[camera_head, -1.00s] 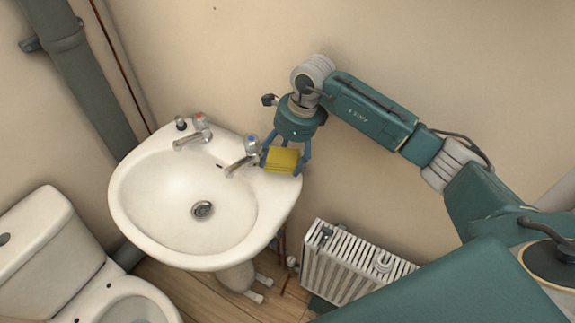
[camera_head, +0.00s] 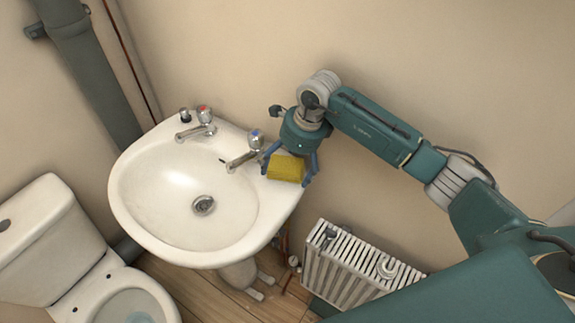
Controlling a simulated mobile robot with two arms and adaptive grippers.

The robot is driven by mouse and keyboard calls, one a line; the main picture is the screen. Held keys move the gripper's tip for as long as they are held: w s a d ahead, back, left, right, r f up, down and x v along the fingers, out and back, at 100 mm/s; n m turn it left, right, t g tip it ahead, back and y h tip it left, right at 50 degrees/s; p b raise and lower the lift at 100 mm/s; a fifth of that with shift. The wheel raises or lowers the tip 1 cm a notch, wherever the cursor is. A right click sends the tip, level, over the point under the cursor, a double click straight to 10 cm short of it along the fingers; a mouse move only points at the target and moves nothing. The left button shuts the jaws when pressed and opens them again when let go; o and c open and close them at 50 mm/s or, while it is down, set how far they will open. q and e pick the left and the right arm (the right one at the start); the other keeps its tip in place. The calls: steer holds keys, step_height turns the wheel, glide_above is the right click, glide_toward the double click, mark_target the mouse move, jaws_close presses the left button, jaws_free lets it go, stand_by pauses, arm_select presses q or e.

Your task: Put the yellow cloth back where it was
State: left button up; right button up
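The yellow cloth (camera_head: 286,169) is a small folded block at the right back corner of the white sink (camera_head: 150,235), just right of the tap with the blue mark (camera_head: 244,160). My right gripper (camera_head: 287,177) comes down over it, with one blue finger on each side. It appears shut on the cloth. I cannot tell whether the cloth touches the sink rim or is slightly above it. My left gripper is not in view.
The tap with the red mark (camera_head: 197,126) stands at the sink's back left. A white radiator (camera_head: 352,270) is below right, a toilet (camera_head: 75,260) at the left. The wall is close behind my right gripper. The basin is empty.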

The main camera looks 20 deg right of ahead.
steer(key=shift+r, duration=0.1)
steer(key=shift+a+r+p, duration=0.1)
steer(key=shift+r+p, duration=0.2)
steer(key=shift+r+b, duration=0.3)
steer(key=b+v, duration=0.2)
steer(key=v, duration=0.9)
